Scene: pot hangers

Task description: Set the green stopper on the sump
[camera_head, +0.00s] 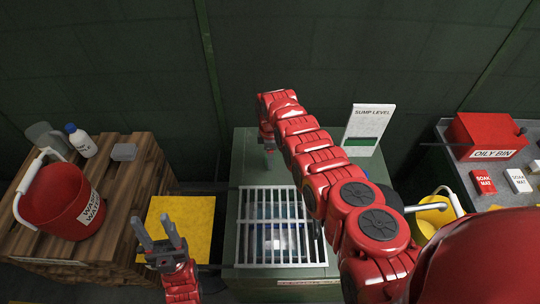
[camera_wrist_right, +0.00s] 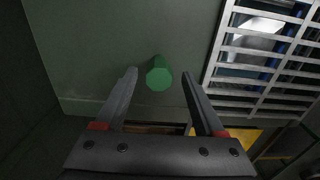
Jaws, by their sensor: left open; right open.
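The sump (camera_head: 240,180) is a grey-green box in the middle of the head view, with a white grate (camera_head: 281,190) over its opening. The green stopper (camera_wrist_right: 159,75) is a short cylinder on the sump's flat top, beside the grate in the right wrist view. My right gripper (camera_wrist_right: 158,76) is open, with its fingers on either side of the stopper and a gap visible to each. In the head view the right gripper (camera_head: 268,148) is over the sump's back left, and I cannot make out the stopper there. My left gripper (camera_head: 154,221) is open and empty.
A yellow mat (camera_head: 180,215) lies left of the sump. A wooden pallet table (camera_head: 140,180) holds a red waste water bucket (camera_head: 55,205) and a bottle (camera_head: 82,142). A sump level sign (camera_head: 368,127) stands behind. A red oily bin (camera_head: 485,135) and a yellow bucket (camera_head: 432,220) are right.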

